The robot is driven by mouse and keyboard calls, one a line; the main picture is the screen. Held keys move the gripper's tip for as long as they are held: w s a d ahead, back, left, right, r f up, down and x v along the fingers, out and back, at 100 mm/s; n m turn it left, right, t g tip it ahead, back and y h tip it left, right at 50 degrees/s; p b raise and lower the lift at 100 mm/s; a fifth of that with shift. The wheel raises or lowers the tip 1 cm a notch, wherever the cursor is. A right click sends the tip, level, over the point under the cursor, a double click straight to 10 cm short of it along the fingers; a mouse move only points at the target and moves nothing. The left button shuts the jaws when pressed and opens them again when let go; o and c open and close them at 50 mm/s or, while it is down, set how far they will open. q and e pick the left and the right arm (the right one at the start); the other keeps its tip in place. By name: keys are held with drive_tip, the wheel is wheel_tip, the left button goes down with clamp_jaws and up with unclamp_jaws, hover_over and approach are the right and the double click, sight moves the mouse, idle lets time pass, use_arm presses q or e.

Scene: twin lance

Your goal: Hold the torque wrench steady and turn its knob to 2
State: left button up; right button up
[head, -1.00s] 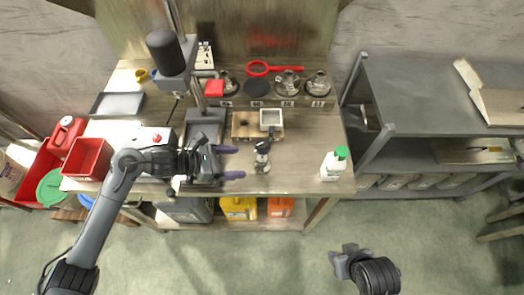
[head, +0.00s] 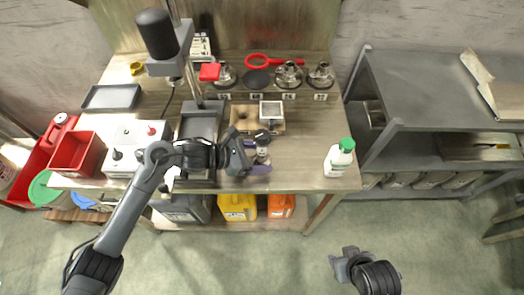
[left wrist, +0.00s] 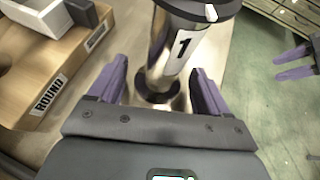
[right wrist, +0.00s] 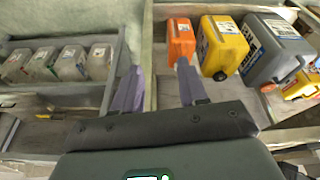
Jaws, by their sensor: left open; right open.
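The torque wrench (head: 262,147) stands upright on the bench, near its front edge. In the left wrist view it is a shiny metal body (left wrist: 172,62) with a white label reading 1 and a dark top cut off by the frame edge. My left gripper (head: 256,157) is open, with one purple finger on each side of the wrench; I cannot tell if either touches it. My right gripper (right wrist: 157,85) is open and empty. In the head view it hangs over the floor in front of the bench, far from the wrench.
A wooden block (head: 243,117) with a ROUND label sits just behind the wrench. A green-capped white bottle (head: 337,160) stands at the bench's right end. A grey stand (head: 199,125) is left of the wrench. Jerrycans (right wrist: 222,47) sit on the lower shelf.

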use_arm(q)
drive_tip(key=c, duration=0.7)
